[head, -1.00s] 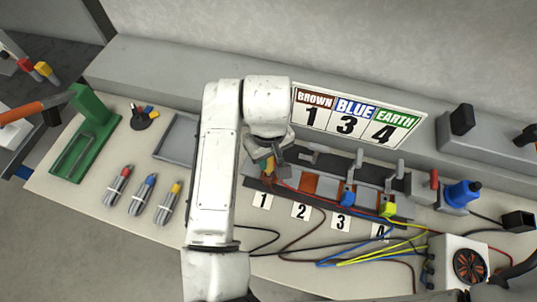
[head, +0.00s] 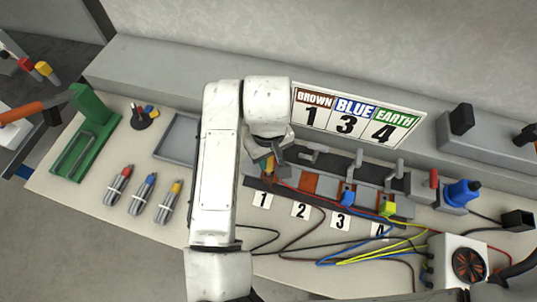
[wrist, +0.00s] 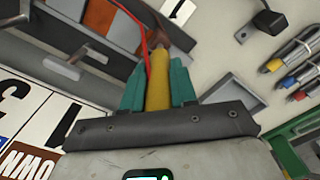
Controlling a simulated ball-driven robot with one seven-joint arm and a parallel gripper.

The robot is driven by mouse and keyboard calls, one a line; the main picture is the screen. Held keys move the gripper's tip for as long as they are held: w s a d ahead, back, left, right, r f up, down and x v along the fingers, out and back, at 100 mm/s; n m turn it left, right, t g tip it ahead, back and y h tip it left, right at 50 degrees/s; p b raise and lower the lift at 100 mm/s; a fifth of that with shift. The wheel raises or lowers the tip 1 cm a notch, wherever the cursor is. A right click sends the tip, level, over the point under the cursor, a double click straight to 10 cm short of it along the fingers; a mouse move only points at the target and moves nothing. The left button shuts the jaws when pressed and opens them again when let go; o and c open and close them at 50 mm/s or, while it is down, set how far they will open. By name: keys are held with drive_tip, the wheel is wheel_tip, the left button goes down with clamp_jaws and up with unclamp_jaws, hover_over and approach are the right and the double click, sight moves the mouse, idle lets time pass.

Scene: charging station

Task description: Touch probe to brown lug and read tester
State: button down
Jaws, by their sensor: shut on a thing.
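My gripper (wrist: 158,88) is shut on a yellow probe (wrist: 158,80) with a red lead, its teal fingers on either side. In the head view the yellow probe (head: 268,163) shows at the left end of the terminal row, above label 1 (head: 262,200). A brown piece (wrist: 177,42), seemingly the brown lug, lies just beyond the probe's tip in the wrist view. I cannot tell whether they touch. The sign (head: 358,116) reads BROWN 1, BLUE 3, EARTH 4. A small dark screen with green marks (wrist: 150,176), cut off at the wrist view's bottom edge, cannot be read.
A blue lug (head: 347,198) and a yellow-green lug (head: 388,210) sit farther right along the row, with levers behind. Loose wires (head: 360,256) cross the bench front toward a fan box (head: 459,262).

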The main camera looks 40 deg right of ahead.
drive_tip(key=shift+r+p, duration=2.35)
drive_tip(key=shift+r, duration=0.65)
drive_tip(key=shift+f, duration=0.1)
